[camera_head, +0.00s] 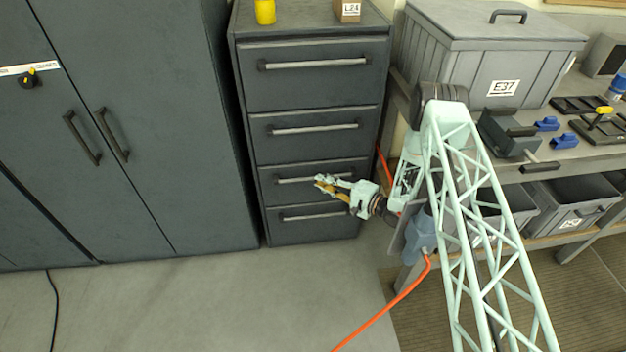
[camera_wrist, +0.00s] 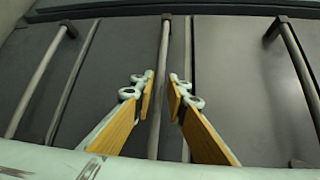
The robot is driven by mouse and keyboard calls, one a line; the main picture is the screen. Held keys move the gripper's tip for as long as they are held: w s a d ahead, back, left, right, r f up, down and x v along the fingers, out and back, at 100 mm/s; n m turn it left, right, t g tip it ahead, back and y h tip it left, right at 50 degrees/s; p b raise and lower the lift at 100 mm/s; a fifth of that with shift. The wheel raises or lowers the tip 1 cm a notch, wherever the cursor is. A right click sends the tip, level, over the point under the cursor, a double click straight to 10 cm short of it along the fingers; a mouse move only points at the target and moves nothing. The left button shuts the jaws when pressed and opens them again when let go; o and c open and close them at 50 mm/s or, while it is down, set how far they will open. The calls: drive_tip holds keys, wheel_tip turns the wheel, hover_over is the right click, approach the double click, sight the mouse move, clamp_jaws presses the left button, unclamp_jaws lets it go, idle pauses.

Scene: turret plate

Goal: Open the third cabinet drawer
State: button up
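The dark grey drawer cabinet (camera_head: 308,75) has a column of drawers with bar handles, all looking shut. The third drawer from the top (camera_head: 349,172) has a light bar handle (camera_head: 292,181), partly hidden by my gripper. My gripper (camera_head: 319,183) is at this handle, reaching in from the right in the head view. In the wrist view, the handle bar (camera_wrist: 164,50) runs between the two orange-padded fingers of my gripper (camera_wrist: 162,77). The fingers are open, one on each side of the bar, with small gaps visible. Contact cannot be told.
Neighbouring drawer handles show in the wrist view at left (camera_wrist: 42,78) and right (camera_wrist: 300,68). A tall dark cabinet (camera_head: 150,60) stands left. A workbench with a grey lidded bin (camera_head: 450,60) stands right. An orange hose (camera_head: 390,305) crosses the floor. Floor before the drawers is clear.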

sight(313, 179)
drive_tip(key=shift+b+x, duration=0.35)
drive_tip(key=shift+x, duration=2.05)
drive_tip(key=shift+c, duration=0.9)
clamp_jaws()
drive_tip(key=shift+s, duration=0.1)
